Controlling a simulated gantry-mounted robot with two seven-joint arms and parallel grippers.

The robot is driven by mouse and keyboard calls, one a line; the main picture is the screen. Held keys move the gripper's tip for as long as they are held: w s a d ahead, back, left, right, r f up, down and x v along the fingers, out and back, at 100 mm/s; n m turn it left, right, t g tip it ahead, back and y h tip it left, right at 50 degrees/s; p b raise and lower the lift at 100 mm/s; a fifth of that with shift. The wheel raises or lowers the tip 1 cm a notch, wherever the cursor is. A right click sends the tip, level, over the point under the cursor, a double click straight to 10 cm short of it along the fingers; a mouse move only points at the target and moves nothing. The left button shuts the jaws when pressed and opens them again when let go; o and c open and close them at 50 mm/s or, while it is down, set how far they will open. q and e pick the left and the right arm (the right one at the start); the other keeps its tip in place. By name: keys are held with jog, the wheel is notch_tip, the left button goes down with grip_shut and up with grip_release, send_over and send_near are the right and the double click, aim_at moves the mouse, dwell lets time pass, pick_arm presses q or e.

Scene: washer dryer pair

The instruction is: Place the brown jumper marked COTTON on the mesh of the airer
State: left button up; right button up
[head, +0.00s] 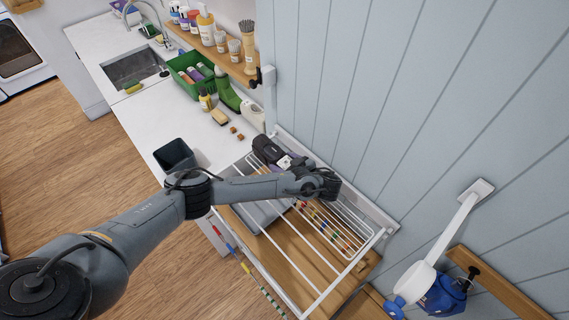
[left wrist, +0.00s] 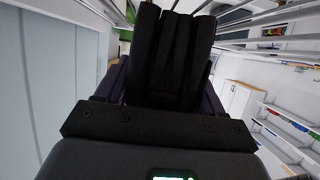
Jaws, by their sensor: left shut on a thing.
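The white airer (head: 346,273) stands out from the panelled wall, with its wire mesh under my left arm. My left gripper (head: 268,150) is at the airer's far end by the wall, partly hidden by its own hand. It is shut on a dark, purplish cloth item (head: 297,160). Edges of this item show on both sides of the black fingers in the left wrist view (left wrist: 213,97). I cannot make out brown cloth or a COTTON mark. Whether the item touches the mesh is hidden. My right gripper is not in view.
A white counter (head: 150,125) with a sink (head: 135,66), a green crate (head: 190,72) and a dark bin (head: 174,155) lies left of the airer. A shelf of bottles runs along the wall. A white scoop and blue bottle (head: 443,295) are at lower right.

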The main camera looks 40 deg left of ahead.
pick_arm(q)
jog(key=o, duration=1.4)
jog(key=shift+f, duration=0.1)
jog(key=shift+d, duration=0.1)
